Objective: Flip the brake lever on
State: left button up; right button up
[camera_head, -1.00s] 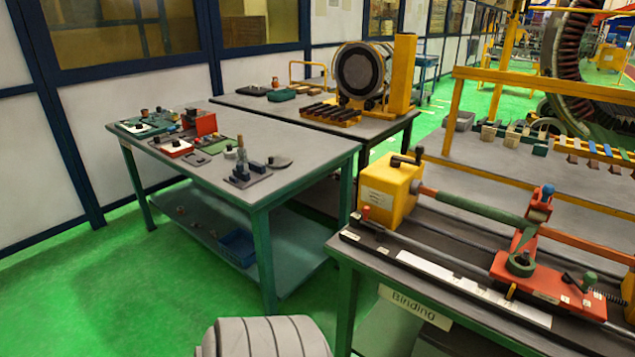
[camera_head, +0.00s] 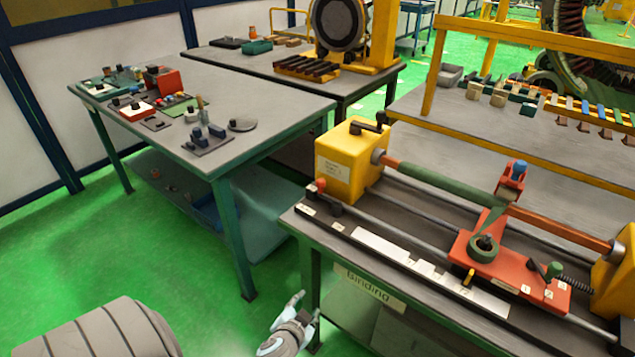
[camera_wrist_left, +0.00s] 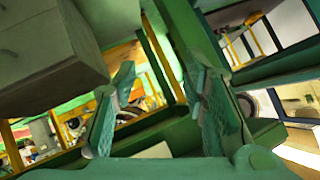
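The binding bench (camera_head: 400,318) carries a winding machine with a yellow housing (camera_head: 345,165) on its left end. The fingers also show spread in the left wrist view (camera_wrist_left: 160,78). My right gripper is out of view.
A green-legged table (camera_head: 270,95) with small parts stands at the left. A second table (camera_head: 225,57) with a motor part is behind. A yellow-framed rack (camera_head: 440,65) stands behind the bench. Green floor (camera_head: 180,270) is clear between.

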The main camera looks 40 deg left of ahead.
pick_arm(q)
jog(key=w+a+r+t+y, duration=0.1)
jog(key=w+r+t+y, duration=0.2)
jog(key=r, duration=1)
jog(key=n+t+y, duration=0.1)
jog(key=n+t, duration=0.1)
jog(key=t, duration=0.1)
send_near(320, 187)
jog(key=x, duration=1.1)
jog(key=shift+w+p, duration=0.15)
jog(key=shift+p, duration=0.2)
grip_shut()
